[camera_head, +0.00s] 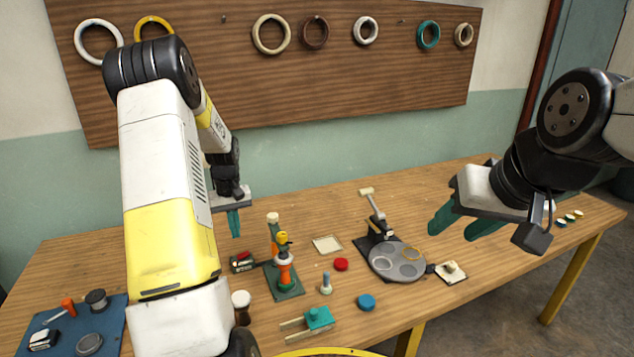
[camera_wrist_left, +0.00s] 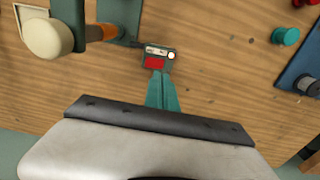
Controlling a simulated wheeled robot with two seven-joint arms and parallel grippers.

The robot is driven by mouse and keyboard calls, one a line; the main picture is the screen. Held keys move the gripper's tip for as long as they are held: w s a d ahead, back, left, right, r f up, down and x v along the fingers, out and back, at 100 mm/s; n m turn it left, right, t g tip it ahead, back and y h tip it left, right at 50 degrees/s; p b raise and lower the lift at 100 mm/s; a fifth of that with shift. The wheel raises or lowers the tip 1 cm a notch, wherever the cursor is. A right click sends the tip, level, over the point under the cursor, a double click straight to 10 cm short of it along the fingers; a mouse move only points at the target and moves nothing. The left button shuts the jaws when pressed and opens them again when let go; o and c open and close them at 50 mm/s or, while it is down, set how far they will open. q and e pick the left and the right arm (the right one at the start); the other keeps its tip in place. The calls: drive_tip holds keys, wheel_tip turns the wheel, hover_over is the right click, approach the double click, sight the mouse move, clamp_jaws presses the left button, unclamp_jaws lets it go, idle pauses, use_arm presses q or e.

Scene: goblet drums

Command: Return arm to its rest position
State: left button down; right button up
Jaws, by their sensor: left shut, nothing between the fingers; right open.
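My left gripper (camera_head: 234,222) hangs over the back left of the wooden table, its teal fingers together and empty. In the left wrist view its shut fingers (camera_wrist_left: 162,92) point toward a small box with a red patch (camera_wrist_left: 155,60), with a gap I cannot judge. My right gripper (camera_head: 458,222) is held above the right part of the table, its teal fingers wide apart with nothing between them.
The table (camera_head: 440,190) carries an orange-and-green stand (camera_head: 285,272), a grey round plate (camera_head: 397,268), a red disc (camera_head: 341,264), a blue disc (camera_head: 366,302) and a teal clamp block (camera_head: 318,318). A blue mat (camera_head: 60,335) lies front left. A wooden board (camera_head: 380,80) with rings hangs behind.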

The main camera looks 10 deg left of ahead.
use_arm(q)
drive_tip(key=s+d+r+m+t, duration=0.2)
drive_tip(key=s+d+r, duration=0.35)
drive_tip(key=r, duration=0.45)
drive_tip(key=s+d+r+m+t, duration=0.1)
drive_tip(key=s+d+r, duration=0.3)
drive_tip(key=d+r, duration=0.45)
drive_tip(key=s+d+r+m+t+h, duration=0.1)
drive_tip(key=s+d+r+m, duration=0.1)
drive_tip(key=s, duration=0.6)
drive_tip(key=s+d+r+m+t+h, duration=0.1)
drive_tip(key=s+d+r, duration=0.3)
drive_tip(key=s, duration=0.4)
drive_tip(key=shift+d+r+m+t, duration=0.4)
drive_tip(key=shift+d+t, duration=0.2)
drive_tip(key=shift+d, duration=0.15)
